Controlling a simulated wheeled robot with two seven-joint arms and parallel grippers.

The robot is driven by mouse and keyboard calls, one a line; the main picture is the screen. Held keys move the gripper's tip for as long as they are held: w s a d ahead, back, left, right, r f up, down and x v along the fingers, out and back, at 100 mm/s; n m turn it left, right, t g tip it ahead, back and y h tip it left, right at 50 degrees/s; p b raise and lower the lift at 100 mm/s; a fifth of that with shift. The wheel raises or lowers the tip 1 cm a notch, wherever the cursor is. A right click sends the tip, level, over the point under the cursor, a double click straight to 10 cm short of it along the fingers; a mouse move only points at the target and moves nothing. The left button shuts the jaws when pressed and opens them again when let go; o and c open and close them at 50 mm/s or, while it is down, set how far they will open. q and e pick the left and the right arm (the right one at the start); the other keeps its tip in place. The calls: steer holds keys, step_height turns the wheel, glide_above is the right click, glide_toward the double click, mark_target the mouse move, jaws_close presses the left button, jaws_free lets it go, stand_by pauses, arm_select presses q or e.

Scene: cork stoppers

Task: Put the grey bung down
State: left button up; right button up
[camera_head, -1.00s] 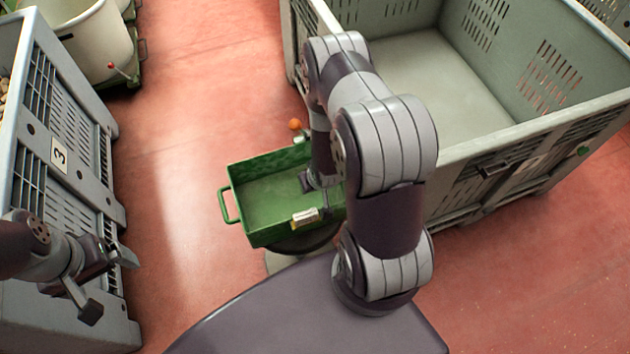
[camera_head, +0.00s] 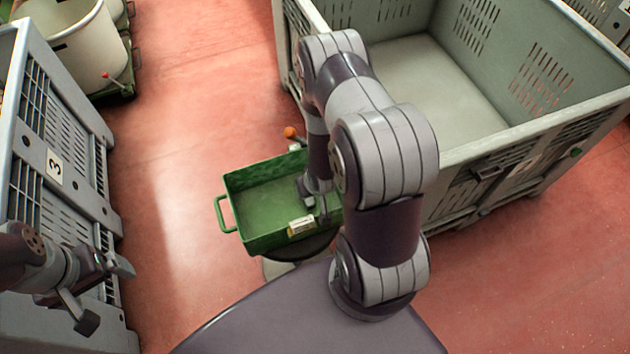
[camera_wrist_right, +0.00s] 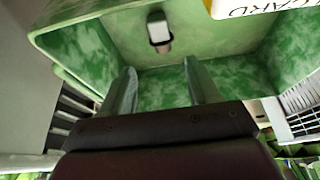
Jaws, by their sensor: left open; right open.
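My right gripper (camera_wrist_right: 158,75) is open over the green tray (camera_wrist_right: 85,52), its two fingers apart with nothing between them. Past the fingertips, on the tray's inner surface, is a small pale grey piece (camera_wrist_right: 157,27) with a dark band and a tan end. It looks like the grey bung and stands apart from the fingers. In the head view my right arm covers part of the green tray (camera_head: 228,182), and I cannot make out the bung there. My left gripper (camera_head: 106,294) is open and empty beside the grey crate marked 3 (camera_head: 72,175).
A large empty grey crate (camera_head: 520,145) stands right of the tray. A lettered card (camera_head: 301,225) is on the tray's near side. An orange knob (camera_head: 290,132) rises behind the tray. A cream tub (camera_head: 85,50) stands back left. Red floor lies open between left crate and tray.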

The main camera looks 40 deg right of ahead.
steer(key=p+v, duration=0.1)
steer(key=v, duration=0.8)
steer(key=shift+s+r+p, duration=0.15)
steer(key=shift+s+p, duration=0.05)
steer(key=shift+p, duration=0.1)
